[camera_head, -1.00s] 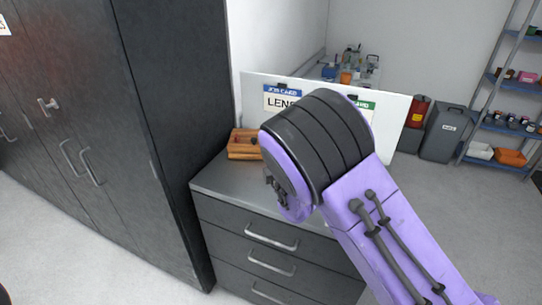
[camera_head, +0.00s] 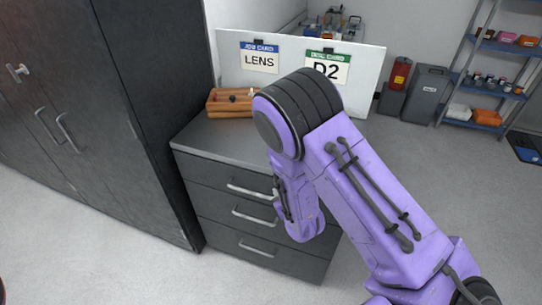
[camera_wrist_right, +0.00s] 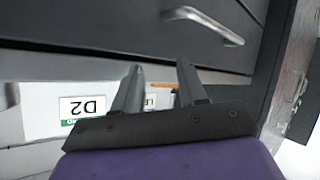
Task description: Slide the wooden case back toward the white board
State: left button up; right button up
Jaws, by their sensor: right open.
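The wooden case (camera_head: 222,107) is an open brown box with small dark items in it. It sits on the left part of the grey drawer cabinet's top, in front of the white board (camera_head: 229,63). My right arm covers the cabinet's right side in the head view and hides its own gripper. In the right wrist view, my right gripper (camera_wrist_right: 157,75) is open with nothing between its fingers. That view is upside down; a sliver of orange-brown wood (camera_wrist_right: 163,85), likely the case, shows beyond the fingers. My left gripper is not in view.
The board carries a blue LENS card (camera_head: 260,58) and a green D2 card (camera_head: 327,67). A tall dark cabinet (camera_head: 150,110) stands close on the left. The drawer cabinet (camera_head: 205,175) has bar handles on its front. Bare top lies in front of the case.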

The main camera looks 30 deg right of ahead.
pick_arm(q)
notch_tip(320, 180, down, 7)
jog(key=b, duration=0.6)
pick_arm(e)
jog(key=s+a+f+m+g, duration=0.1)
jog(key=s+f+m+g, duration=0.2)
jog(key=s+f, duration=0.8)
jog(key=s+a+f+m+g, duration=0.1)
jog(key=s+f+m+g, duration=0.2)
jog(key=s+f, duration=0.9)
jog(key=s+g, duration=0.2)
jog(key=s, duration=0.3)
jog(key=shift+m+g+y, duration=0.3)
jog(key=shift+m, duration=0.1)
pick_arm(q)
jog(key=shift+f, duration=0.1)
